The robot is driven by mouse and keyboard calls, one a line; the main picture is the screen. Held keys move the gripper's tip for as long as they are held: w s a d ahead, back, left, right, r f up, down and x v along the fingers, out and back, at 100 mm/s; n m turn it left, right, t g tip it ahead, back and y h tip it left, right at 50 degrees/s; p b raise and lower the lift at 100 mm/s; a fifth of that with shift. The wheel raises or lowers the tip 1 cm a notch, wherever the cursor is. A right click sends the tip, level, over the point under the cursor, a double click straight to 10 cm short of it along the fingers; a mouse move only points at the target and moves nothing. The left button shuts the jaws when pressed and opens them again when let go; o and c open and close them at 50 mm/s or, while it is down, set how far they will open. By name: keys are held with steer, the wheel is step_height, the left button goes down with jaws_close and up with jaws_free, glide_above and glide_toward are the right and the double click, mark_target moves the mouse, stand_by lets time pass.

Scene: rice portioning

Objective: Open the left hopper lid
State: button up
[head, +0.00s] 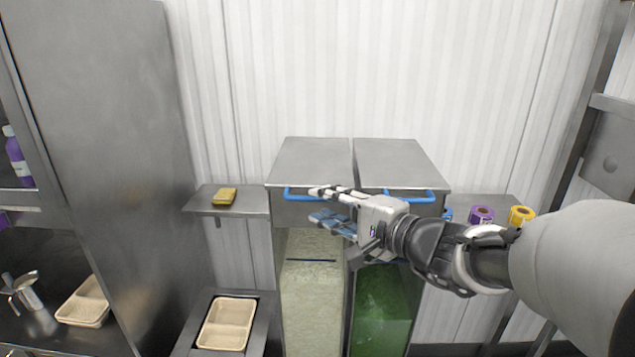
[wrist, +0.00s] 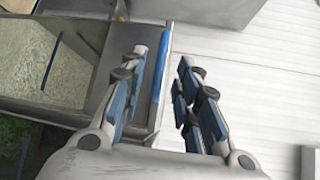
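The left hopper (head: 313,300) holds pale rice behind a clear front. Its grey metal lid (head: 312,160) lies flat and closed on top. The lid's blue bar handle (head: 295,196) is on the front edge, its right part hidden by my gripper. My gripper (head: 322,205) reaches in from the right with its fingers spread, one at the handle's height and one below. In the wrist view, the blue handle (wrist: 158,75) appears between the fingers of my open gripper (wrist: 163,60). I cannot tell whether either finger touches it.
The right hopper (head: 380,310), with green contents, stands close beside, its lid (head: 400,163) also closed. A yellow sponge (head: 224,196) lies on the left shelf. Purple (head: 481,214) and yellow (head: 521,215) tape rolls sit at right. A beige tray (head: 227,322) is low at left.

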mark_target(313, 199)
steer(key=x, duration=0.5)
steer(key=shift+w+a, duration=0.1)
steer(key=shift+a, duration=0.1)
steer(key=shift+c, duration=0.5)
jaws_close()
steer(key=shift+p, duration=0.3)
